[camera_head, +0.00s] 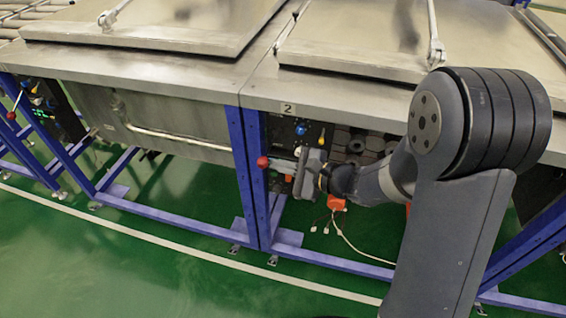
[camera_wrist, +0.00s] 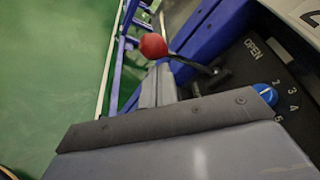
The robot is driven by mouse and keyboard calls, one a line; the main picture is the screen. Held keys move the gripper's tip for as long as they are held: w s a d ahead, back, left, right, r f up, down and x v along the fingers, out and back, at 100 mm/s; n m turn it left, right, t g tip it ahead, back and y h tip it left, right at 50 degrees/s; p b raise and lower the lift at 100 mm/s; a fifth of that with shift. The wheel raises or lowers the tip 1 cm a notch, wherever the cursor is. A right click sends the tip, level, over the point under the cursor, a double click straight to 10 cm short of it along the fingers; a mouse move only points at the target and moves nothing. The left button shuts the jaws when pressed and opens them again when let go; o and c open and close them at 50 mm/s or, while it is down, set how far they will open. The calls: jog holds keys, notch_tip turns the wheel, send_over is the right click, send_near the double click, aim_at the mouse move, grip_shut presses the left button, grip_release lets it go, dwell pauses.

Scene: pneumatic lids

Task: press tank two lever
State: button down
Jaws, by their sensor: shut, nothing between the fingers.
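The tank two lever has a red ball knob (camera_head: 263,162) on the control panel below the "2" label (camera_head: 287,108). In the wrist view, the red knob (camera_wrist: 153,45) sits on a dark rod (camera_wrist: 190,62) that runs right to its pivot on the panel. My gripper (camera_head: 283,167) is shut and empty, close beside the lever, with its fingers pointing left toward the knob. In the wrist view, the shut fingers (camera_wrist: 158,86) end just below the knob, with a small gap showing. The gripper body hides part of the panel.
A blue dial (camera_wrist: 265,93) and "OPEN" lettering are on the panel. A blue frame post (camera_head: 250,165) stands just left of the lever. Steel tank lids (camera_head: 360,40) lie above. Another red-knobbed lever (camera_head: 11,116) is far left. The green floor in front is clear.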

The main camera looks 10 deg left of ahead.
notch_tip(320, 180, up, 4)
jog(key=m+g+p, duration=0.1)
jog(key=p, duration=0.1)
jog(key=m+p, duration=0.2)
jog(key=shift+w+f+g, duration=0.15)
jog(key=shift+f+g, duration=0.1)
jog(key=shift+g, duration=0.15)
jog(key=v, duration=1.1)
jog(key=shift+r+p, duration=0.2)
jog(key=shift+p, duration=0.15)
jog(key=shift+a, duration=0.2)
